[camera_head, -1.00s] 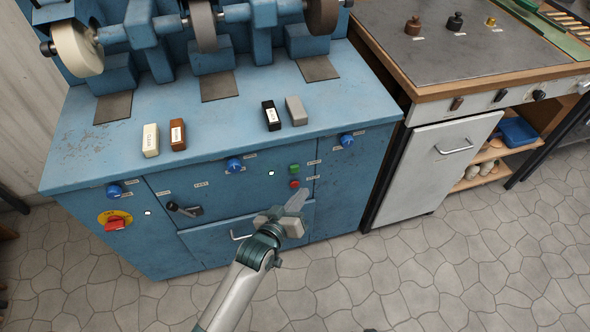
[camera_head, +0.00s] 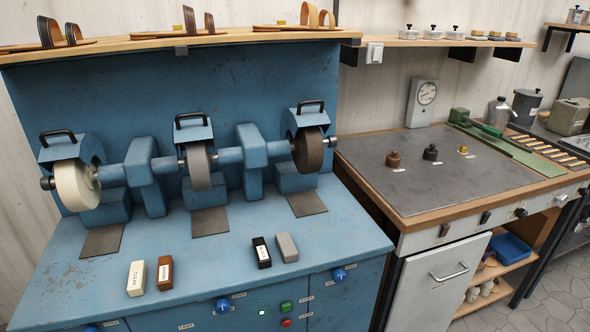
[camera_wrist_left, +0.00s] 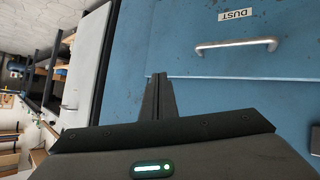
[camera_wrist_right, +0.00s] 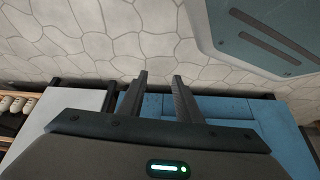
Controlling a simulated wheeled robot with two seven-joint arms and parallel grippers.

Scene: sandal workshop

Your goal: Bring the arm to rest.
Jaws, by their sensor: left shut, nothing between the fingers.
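My left gripper (camera_wrist_left: 158,98) shows in the left wrist view with its fingers together and nothing between them. It is in front of the blue machine's lower drawer (camera_wrist_left: 180,50), which has a bar handle (camera_wrist_left: 236,46) and a DUST label. My right gripper (camera_wrist_right: 160,92) shows in the right wrist view with its two fingers apart and empty, with stone floor (camera_wrist_right: 110,35) beyond. Neither arm shows in the head view.
The blue grinding bench (camera_head: 60,285) carries three wheels and several small blocks. A worktable (camera_head: 440,185) with a white cabinet door (camera_head: 430,290) stands to its right. In the right wrist view a grey-blue slotted part (camera_wrist_right: 265,35), probably mine, is at the upper right.

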